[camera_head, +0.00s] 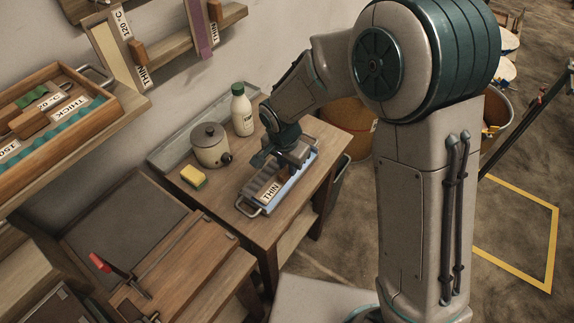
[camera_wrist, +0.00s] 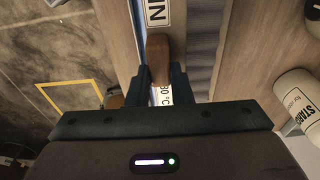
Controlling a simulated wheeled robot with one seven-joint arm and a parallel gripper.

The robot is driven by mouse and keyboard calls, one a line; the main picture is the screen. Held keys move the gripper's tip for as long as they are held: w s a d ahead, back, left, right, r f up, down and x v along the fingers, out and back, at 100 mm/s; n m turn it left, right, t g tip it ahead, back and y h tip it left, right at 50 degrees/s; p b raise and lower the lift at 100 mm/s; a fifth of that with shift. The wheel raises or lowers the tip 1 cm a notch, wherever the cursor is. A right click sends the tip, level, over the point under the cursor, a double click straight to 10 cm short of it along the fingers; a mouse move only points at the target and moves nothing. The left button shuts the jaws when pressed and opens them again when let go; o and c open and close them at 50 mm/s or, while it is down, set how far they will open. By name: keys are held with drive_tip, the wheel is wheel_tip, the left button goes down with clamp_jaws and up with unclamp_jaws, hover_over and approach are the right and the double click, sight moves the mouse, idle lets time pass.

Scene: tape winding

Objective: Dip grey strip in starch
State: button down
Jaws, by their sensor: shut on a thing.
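In the wrist view my gripper (camera_wrist: 161,76) is shut on a brown wooden handle (camera_wrist: 159,50). White labels show by it, one ending in "N" and one reading partly "0 °C". In the head view my gripper (camera_head: 287,163) is low over a long metal tray (camera_head: 247,211) on the wooden table. A wooden piece labelled THIN (camera_head: 271,191) is at the tray's near end. Grey ribbed material (camera_head: 262,180) lies along the tray and also shows in the wrist view (camera_wrist: 204,50). Whether it is the grey strip, I cannot tell. The white bottle (camera_head: 242,110) reads "STARC" in the wrist view (camera_wrist: 296,100).
A lidded cream pot (camera_head: 210,146) and a yellow sponge (camera_head: 193,177) stand left of the tray. A wall shelf (camera_head: 183,43) holds labelled strips. A workbench with a red-handled tool (camera_head: 101,262) stands at the lower left. The table's front edge is close to the tray.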

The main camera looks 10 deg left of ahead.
drive_tip(key=shift+r+p, duration=0.75)
drive_tip(key=shift+r, duration=1.05)
drive_tip(key=shift+r, duration=0.1)
idle(0.4)
drive_tip(key=shift+r+p, duration=1.4)
drive_tip(key=shift+r, duration=1)
